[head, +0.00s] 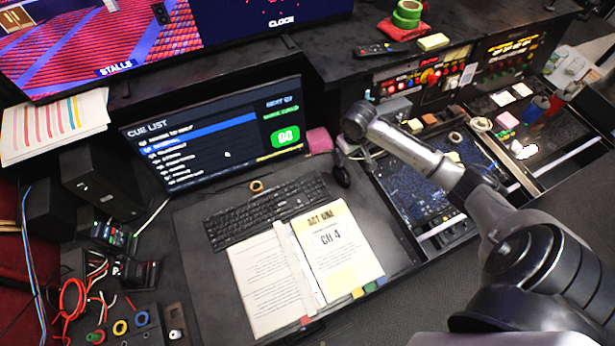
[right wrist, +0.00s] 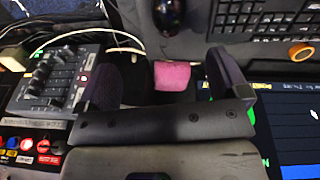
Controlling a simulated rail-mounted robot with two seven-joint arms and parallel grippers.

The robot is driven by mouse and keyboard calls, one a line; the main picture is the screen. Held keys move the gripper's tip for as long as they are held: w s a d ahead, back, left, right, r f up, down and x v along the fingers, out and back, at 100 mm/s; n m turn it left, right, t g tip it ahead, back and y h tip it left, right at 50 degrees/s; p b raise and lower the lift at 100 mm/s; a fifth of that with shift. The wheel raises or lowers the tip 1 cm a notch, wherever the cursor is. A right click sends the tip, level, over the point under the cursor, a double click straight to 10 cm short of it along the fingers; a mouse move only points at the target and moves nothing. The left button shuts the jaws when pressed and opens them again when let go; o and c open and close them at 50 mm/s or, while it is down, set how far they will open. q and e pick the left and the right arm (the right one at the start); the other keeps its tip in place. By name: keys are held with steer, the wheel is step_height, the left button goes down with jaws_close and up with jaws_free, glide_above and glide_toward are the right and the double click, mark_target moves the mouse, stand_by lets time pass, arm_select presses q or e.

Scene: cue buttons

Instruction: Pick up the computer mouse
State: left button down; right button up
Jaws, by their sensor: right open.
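The computer mouse (head: 342,177) is small and black. It lies on the dark desk to the right of the keyboard, just below the end of my right arm in the head view. In the right wrist view the mouse (right wrist: 169,17) is at the top, beyond the fingertips. My right gripper (right wrist: 160,70) is open and empty, its two fingers wide apart and short of the mouse. In the head view the right gripper (head: 346,146) is small and dark against the desk, so its fingers are hard to make out. My left gripper is not in view.
A pink pad (head: 319,140) lies near the monitor (head: 215,135); it shows between the fingers in the wrist view (right wrist: 172,77). A keyboard (head: 266,212) and an open binder (head: 300,265) lie left of the mouse. Control panels (head: 420,190) stand to its right.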

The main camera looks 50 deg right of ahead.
mark_target(345, 176)
steer(key=f, duration=0.4)
steer(key=f+m, duration=0.1)
steer(key=f, duration=0.4)
steer(key=a+f+m, duration=0.1)
steer(key=f, duration=0.4)
steer(key=shift+s+y, duration=0.1)
steer(key=shift+y, duration=0.2)
steer(key=c, duration=0.7)
